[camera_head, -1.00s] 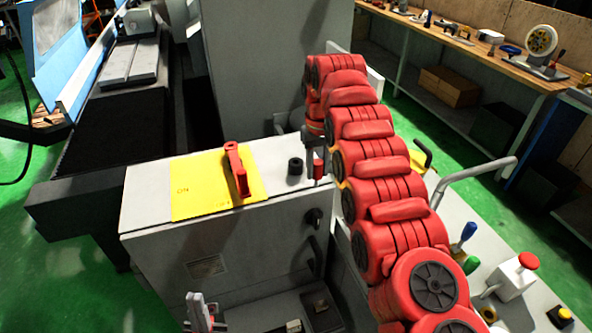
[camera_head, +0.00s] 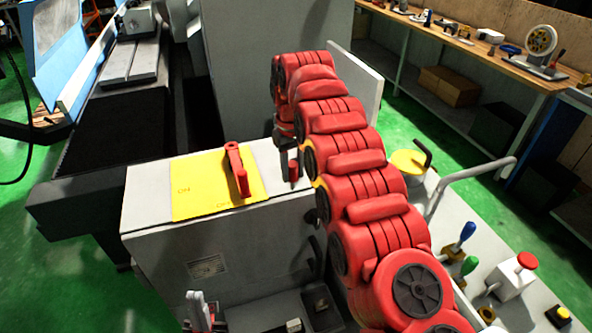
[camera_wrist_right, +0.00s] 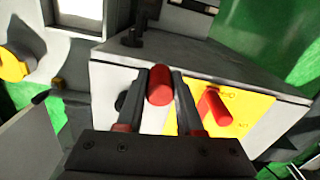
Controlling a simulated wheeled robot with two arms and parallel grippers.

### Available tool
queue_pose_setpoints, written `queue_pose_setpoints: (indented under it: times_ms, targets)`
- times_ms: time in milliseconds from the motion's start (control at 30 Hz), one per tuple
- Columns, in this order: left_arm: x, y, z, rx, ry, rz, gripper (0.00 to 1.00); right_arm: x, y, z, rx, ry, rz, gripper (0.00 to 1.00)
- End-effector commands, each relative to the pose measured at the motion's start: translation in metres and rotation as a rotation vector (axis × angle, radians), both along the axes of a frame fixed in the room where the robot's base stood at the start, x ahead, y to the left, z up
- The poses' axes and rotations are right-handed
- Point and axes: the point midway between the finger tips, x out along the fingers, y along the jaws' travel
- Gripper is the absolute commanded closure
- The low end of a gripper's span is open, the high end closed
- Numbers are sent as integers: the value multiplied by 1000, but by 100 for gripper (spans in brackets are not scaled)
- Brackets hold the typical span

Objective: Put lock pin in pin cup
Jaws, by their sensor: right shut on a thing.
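The red lock pin (camera_head: 293,171) is a short cylinder held by my right gripper (camera_head: 290,160) above the grey cabinet top. In the right wrist view the lock pin (camera_wrist_right: 159,86) sits between the two dark fingers of the right gripper (camera_wrist_right: 160,92), which are shut on it. The black pin cup is hidden behind the gripper and pin in the head view. A dark round shape beside the left finger in the wrist view seems to be the pin cup (camera_wrist_right: 120,101), partly covered. My left gripper (camera_head: 200,306) shows only partly at the bottom edge; its opening is unclear.
A yellow plate (camera_head: 190,187) with a red lever (camera_head: 237,168) lies on the cabinet top (camera_head: 150,180), left of the pin. A bent grey tube (camera_head: 475,175) and a control panel with green and blue levers stand at the right.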

Motion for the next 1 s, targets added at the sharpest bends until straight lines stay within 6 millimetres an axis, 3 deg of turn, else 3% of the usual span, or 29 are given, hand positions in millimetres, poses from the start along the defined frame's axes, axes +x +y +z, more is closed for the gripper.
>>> queue_pose_setpoints:
  times_ms: [1000]
  targets:
    - [0, 0, 3, 0, 0, 0, 100, -4, 20, 3, 3, -2, 65, 100]
